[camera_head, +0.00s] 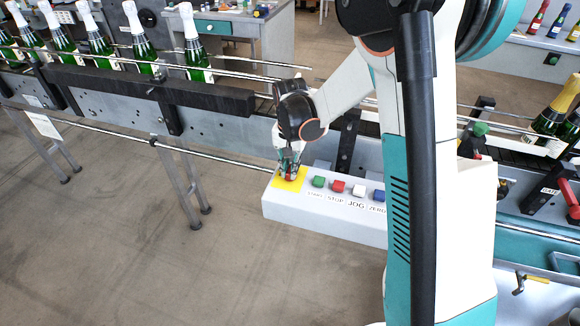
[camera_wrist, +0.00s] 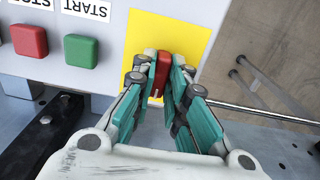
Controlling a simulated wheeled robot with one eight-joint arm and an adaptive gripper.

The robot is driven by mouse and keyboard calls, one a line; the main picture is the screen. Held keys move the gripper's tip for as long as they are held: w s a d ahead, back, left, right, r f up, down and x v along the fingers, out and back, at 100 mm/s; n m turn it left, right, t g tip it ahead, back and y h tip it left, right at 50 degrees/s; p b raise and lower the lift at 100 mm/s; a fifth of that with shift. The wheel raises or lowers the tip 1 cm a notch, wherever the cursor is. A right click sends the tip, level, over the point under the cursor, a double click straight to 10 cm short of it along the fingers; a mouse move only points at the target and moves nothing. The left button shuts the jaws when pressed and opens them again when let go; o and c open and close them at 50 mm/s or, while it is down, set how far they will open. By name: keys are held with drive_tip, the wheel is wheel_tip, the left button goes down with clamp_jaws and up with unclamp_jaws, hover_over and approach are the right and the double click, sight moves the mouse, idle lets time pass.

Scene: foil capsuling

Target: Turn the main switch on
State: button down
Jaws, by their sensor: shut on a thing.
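The main switch (camera_wrist: 163,68) is a red handle on a yellow plate (camera_wrist: 182,30) at one end of the white control panel. In the head view the yellow plate (camera_head: 287,184) is at the panel's left end. My gripper (camera_wrist: 161,80) is at the switch, with one finger on each side of the red handle and closed on it. In the head view my gripper (camera_head: 289,170) reaches down onto the plate and largely covers the switch. The handle points roughly along the line of my fingers in the wrist view.
Next to the plate on the control panel (camera_head: 290,213) are a green START button (camera_head: 318,182), a red STOP button (camera_head: 338,186), a white button (camera_head: 359,190) and a blue button (camera_head: 378,195). Behind runs a conveyor (camera_head: 100,90) with several green bottles. Open floor lies in front.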

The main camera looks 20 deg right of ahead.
idle(0.3)
drive_tip(key=c, duration=1.6)
unclamp_jaws()
wheel_tip(320, 180, up, 12)
